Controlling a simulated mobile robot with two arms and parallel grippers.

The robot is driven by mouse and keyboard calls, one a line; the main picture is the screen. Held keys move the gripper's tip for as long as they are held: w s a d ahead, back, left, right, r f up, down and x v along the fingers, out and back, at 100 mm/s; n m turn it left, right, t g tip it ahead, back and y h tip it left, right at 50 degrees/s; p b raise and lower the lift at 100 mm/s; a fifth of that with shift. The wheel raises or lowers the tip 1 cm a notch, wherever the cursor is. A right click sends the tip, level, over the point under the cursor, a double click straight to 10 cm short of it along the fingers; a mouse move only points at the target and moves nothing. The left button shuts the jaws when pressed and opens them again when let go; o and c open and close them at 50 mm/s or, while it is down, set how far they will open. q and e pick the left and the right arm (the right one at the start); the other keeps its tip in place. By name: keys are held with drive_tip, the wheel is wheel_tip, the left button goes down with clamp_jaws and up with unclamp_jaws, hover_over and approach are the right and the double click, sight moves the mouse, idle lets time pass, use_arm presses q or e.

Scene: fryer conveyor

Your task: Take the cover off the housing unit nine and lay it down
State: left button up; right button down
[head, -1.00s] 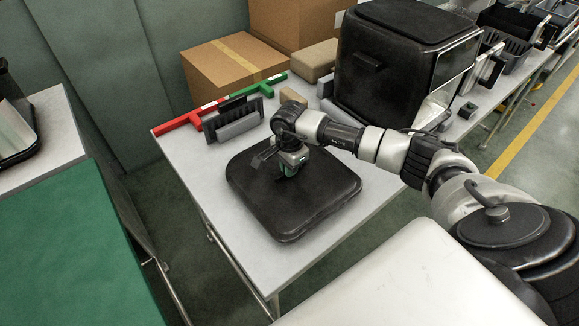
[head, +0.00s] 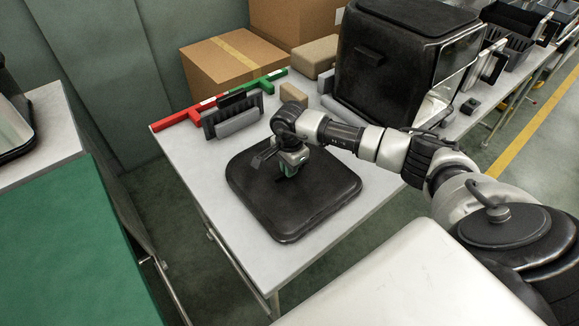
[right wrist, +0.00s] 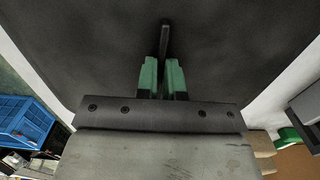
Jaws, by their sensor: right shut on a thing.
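The black cover (head: 300,212), a flat panel with rounded corners, lies on or just above the near end of the white table; I cannot tell if it touches. My right gripper (head: 288,170) is above its middle. In the right wrist view the green fingers (right wrist: 163,80) are closed on a thin dark handle that stands up from the cover (right wrist: 70,50). The black housing unit (head: 385,75) stands on the table behind, its front side open or glossy. No number on it is readable. My left gripper is not in view.
Red and green bars (head: 185,118) and a dark grey bracket (head: 232,116) lie along the table's left edge. Cardboard boxes (head: 228,68) stand at the back. The white table (head: 215,190) has bare margins around the cover. A green surface (head: 75,245) is at left.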

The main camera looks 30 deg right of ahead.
drive_tip(key=c, duration=1.2)
unclamp_jaws()
drive_tip(key=shift+o, duration=0.2)
wheel_tip(320, 180, up, 11)
drive_tip(key=b, duration=0.1)
drive_tip(key=shift+f, duration=0.1)
